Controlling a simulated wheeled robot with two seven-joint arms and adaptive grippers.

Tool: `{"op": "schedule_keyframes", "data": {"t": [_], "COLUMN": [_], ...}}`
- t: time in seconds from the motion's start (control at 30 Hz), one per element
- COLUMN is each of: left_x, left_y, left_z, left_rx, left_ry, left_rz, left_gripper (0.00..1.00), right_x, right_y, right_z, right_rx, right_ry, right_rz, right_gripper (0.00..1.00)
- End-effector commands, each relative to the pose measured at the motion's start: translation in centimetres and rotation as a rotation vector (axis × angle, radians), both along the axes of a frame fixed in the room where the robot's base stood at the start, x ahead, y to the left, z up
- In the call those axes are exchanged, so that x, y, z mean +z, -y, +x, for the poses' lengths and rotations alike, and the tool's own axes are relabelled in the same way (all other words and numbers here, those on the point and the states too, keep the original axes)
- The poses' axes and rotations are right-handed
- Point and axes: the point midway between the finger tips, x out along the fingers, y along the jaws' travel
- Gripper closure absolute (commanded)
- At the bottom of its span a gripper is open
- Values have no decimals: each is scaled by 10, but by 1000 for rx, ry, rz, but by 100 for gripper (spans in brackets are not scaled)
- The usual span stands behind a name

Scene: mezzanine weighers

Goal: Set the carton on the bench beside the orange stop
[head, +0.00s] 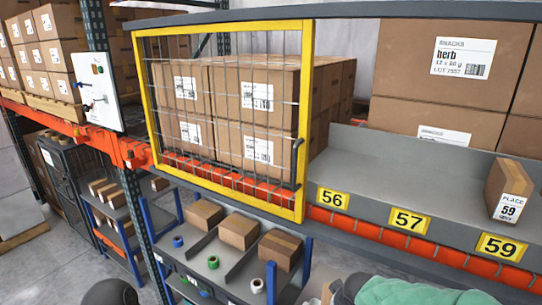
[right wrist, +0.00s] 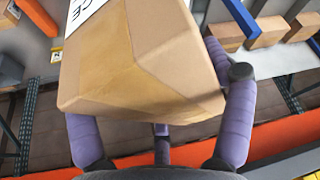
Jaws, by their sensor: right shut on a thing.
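A brown carton (right wrist: 150,60) fills the middle of the right wrist view, with a white label ending in "CE" at its upper left. My right gripper (right wrist: 147,88) is shut on it, with purple fingers on both sides. A similar carton (head: 509,192) labelled "PLACE 59" stands on the grey shelf above the yellow 59 tag in the head view, with no gripper visible at it. My left gripper is not in view. I cannot make out an orange stop or tell which surface is the bench.
A yellow-framed mesh gate (head: 304,130) stands before stacked cartons. Below it, a blue-posted rack (head: 178,225) holds several cartons and tape rolls. The grey shelf (head: 400,175) has free room left of the 59 carton. An orange beam (right wrist: 275,143) crosses the wrist view.

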Motion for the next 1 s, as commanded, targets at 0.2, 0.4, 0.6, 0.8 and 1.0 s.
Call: {"op": "schedule_keyframes", "data": {"t": [0.2,0.4,0.6,0.8,1.0], "left_x": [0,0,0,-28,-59], "left_y": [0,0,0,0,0], "left_z": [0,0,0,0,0], "left_rx": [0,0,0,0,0], "left_ry": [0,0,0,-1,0], "left_rz": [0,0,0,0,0], "left_gripper": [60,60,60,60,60], "right_x": [-54,-50,-50,-79,-110], "right_y": [-11,-10,-10,-11,-11], "right_z": [5,7,7,7,7], "right_rx": [57,53,55,55,55], "right_ry": [-2,7,6,3,4], "right_rz": [-1,-1,-1,0,-1], "right_gripper": [72,72,72,72,72]}}
